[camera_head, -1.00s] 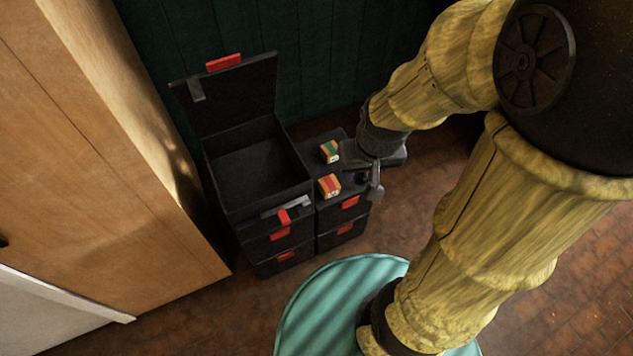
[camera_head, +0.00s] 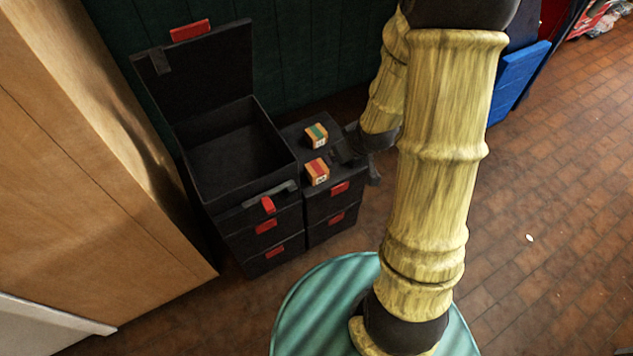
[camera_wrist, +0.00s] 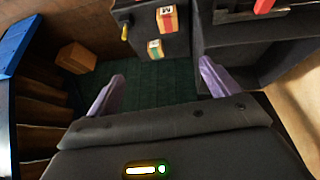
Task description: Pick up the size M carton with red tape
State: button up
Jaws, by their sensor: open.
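The carton with red tape (camera_head: 317,172) stands on top of the low dark box stack, on its near part. It also shows in the wrist view (camera_wrist: 167,19), where its label reads M. A carton with green tape (camera_head: 317,137) stands just behind it; it also shows in the wrist view (camera_wrist: 156,48). My gripper (camera_wrist: 160,84) is open, with two purple fingers spread and nothing between them. Both cartons lie beyond the fingertips in the wrist view. In the head view my gripper is dark, beside the cartons on their right, and partly hidden by my arm.
An open black toolbox (camera_head: 234,160) with its lid raised stands left of the cartons. A wooden cabinet (camera_head: 90,160) is further left. A brown box (camera_wrist: 76,58) and a blue panel (camera_wrist: 14,40) show in the wrist view. The tiled floor at right is mostly clear.

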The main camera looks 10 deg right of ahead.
jog(key=w+f+n+t+y+b, duration=0.35)
jog(key=f+b, duration=0.65)
jog(key=f, duration=0.9)
jog(key=m+t+y+b, duration=0.2)
jog(key=t+b, duration=0.1)
jog(key=b, duration=0.3)
send_near(323, 174)
jog(key=s+a, duration=0.2)
jog(key=f+t+b, duration=0.1)
jog(key=s+d+f+m+t+b, duration=0.1)
jog(key=t+b, duration=0.1)
jog(key=d+f+t+b, duration=0.1)
jog(key=b, duration=0.1)
jog(key=shift+s+f+m+t, duration=0.2)
jog(key=shift+f+m+t, duration=0.05)
jog(key=shift+t, duration=0.1)
jog(key=shift+w, duration=0.1)
jog(key=b+x, duration=0.2)
jog(key=x, duration=1)
jog(key=shift+w+f, duration=0.1)
